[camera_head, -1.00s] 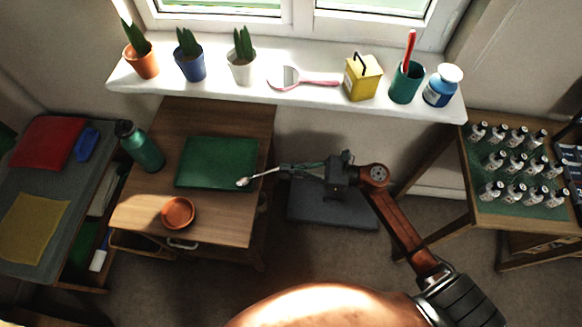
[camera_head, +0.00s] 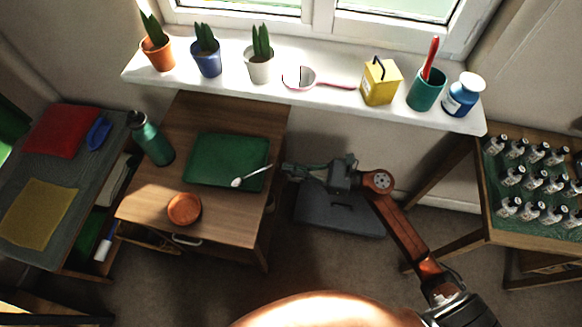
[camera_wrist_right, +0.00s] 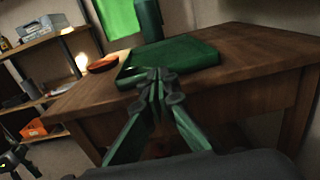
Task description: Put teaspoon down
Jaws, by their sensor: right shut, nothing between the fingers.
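The teaspoon (camera_head: 252,176) has a pale bowl over the front right part of the green tray (camera_head: 213,153), and its thin handle reaches right past the tray's edge. I cannot tell whether it is resting fully on the tray. My right gripper (camera_head: 284,169) is shut and empty, its tips just right of the handle's end, near the desk's right edge. In the right wrist view, the closed fingertips (camera_wrist_right: 157,76) are in front of the green tray (camera_wrist_right: 172,60). The spoon cannot be made out there. My left gripper is not in view.
The wooden desk (camera_head: 215,220) also holds a green bottle (camera_head: 152,140) and an orange saucer (camera_head: 184,208). A windowsill (camera_head: 300,95) with pots, a pink-handled mirror and a yellow box runs behind. A table with several small bottles (camera_head: 530,180) stands right.

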